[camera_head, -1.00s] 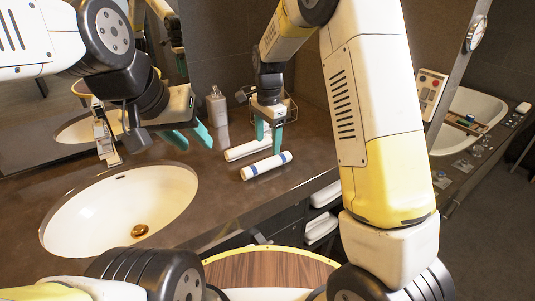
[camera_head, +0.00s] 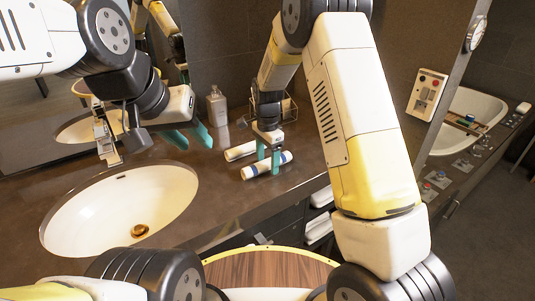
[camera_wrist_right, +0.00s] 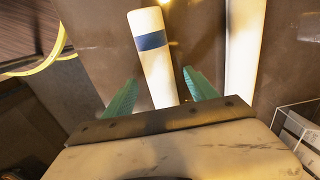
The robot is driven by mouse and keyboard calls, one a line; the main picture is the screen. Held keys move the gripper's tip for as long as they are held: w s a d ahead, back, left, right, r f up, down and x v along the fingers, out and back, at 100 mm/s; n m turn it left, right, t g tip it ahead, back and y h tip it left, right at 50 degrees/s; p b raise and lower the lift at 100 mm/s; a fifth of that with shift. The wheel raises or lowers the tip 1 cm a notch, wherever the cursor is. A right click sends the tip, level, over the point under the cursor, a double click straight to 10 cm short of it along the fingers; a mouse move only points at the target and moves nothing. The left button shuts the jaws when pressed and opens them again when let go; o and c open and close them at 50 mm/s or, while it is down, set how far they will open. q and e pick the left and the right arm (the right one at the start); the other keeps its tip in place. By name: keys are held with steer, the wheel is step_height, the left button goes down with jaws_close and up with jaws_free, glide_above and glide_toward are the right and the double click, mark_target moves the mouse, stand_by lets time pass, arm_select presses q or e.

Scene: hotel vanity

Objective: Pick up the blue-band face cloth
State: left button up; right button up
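My left gripper (camera_head: 194,138) is open and empty over the counter behind the basin.
A second white roll (camera_head: 238,152) lies just behind the banded one. A soap bottle (camera_head: 217,106) and a wire basket (camera_head: 287,108) stand near the wall. A white basin (camera_head: 75,219) is sunk into the counter at left. The counter's front edge lies close by.

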steer(key=c, duration=1.3)
steer(key=shift+r, duration=0.1)
